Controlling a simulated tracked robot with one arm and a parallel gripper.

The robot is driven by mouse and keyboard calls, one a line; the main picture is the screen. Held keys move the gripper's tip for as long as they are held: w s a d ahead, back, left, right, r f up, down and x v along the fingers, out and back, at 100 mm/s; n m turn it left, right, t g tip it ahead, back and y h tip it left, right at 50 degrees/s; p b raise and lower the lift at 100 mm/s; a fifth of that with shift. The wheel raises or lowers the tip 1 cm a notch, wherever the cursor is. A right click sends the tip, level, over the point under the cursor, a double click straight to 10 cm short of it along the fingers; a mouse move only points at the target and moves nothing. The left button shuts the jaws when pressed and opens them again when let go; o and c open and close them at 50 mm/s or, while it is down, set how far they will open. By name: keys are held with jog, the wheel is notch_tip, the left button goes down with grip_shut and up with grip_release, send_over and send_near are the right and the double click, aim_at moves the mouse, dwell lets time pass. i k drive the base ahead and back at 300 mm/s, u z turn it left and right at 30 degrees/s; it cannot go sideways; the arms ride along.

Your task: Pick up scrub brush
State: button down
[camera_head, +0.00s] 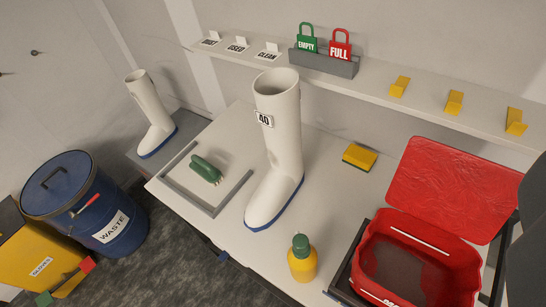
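The scrub brush (206,168) has a green rounded body with pale bristles showing along its lower edge. It lies on the white bench inside a low grey frame (242,187), to the left of a tall white boot. Nothing is touching it from above. No fingers of my gripper can be made out in this view. A dark grey shape cuts in at the right edge, and I cannot tell what part it is.
The tall boot (284,148) stands right beside the frame. A yellow bottle (302,262), yellow sponge (359,157) and open red box (455,272) are on the bench to the right. A blue waste bin (68,199) stands left. A shelf (415,103) runs behind.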

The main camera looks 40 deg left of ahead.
aim_at(202, 168)
jog(key=u, duration=1.65)
jog(key=k, duration=0.7)
jog(key=z, duration=0.15)
jog(key=i, duration=0.5)
jog(key=z, duration=0.05)
